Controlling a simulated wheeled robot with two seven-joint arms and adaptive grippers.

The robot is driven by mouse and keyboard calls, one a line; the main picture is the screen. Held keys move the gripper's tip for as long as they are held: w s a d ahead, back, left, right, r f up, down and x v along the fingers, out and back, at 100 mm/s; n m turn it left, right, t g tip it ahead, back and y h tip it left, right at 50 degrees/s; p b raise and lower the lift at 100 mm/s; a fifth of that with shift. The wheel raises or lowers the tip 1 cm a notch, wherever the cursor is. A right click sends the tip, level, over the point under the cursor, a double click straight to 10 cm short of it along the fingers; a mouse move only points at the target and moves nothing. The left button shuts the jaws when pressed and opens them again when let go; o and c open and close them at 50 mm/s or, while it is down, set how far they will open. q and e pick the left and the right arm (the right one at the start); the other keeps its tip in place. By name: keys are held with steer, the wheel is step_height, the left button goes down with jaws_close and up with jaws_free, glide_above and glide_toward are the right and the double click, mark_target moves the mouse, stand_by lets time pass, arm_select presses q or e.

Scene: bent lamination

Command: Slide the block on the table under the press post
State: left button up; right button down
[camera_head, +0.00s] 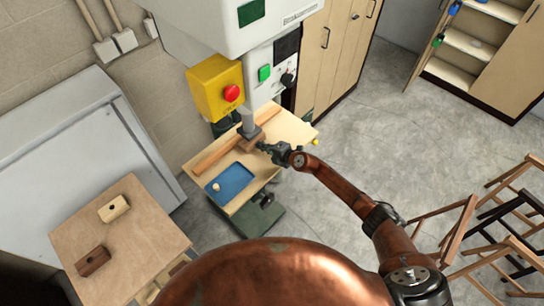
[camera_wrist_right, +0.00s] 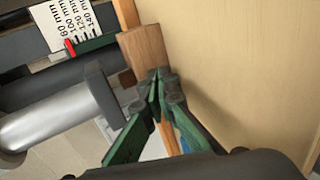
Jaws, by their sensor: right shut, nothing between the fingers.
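The brown wooden block (camera_head: 249,143) lies on the press table (camera_head: 290,128), at the foot of the grey press post (camera_head: 247,121). In the head view the post hides part of it. My right gripper (camera_head: 266,148) is shut and empty, at the block's right side. In the right wrist view the shut green fingertips (camera_wrist_right: 158,80) are close against the block (camera_wrist_right: 146,52); I cannot tell whether they touch. The post (camera_wrist_right: 103,92) shows there as a grey cylinder with a flat plate, just left of the block. My left gripper is not in view.
A long wooden strip (camera_head: 212,154) lies along the table's back. A blue tray (camera_head: 231,184) holds a small pale piece. A side table (camera_head: 130,245) bears a light block (camera_head: 114,208) and a dark block (camera_head: 93,260). Stools stand at right; the middle floor is clear.

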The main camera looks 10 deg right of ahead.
mark_target(268, 155)
steer(key=s+d+p, duration=0.2)
steer(key=s, duration=0.1)
steer(key=shift+s+d+r, duration=0.15)
steer(key=shift+d+r, duration=0.15)
steer(key=shift+r, duration=0.05)
steer(key=shift+s+d+r+p, duration=0.1)
steer(key=shift+s+d+p, duration=0.55)
steer(key=shift+s, duration=0.25)
steer(key=shift+s+d+r+p, duration=0.1)
steer(key=shift+s+d+p, duration=0.3)
steer(key=shift+s+d, duration=0.4)
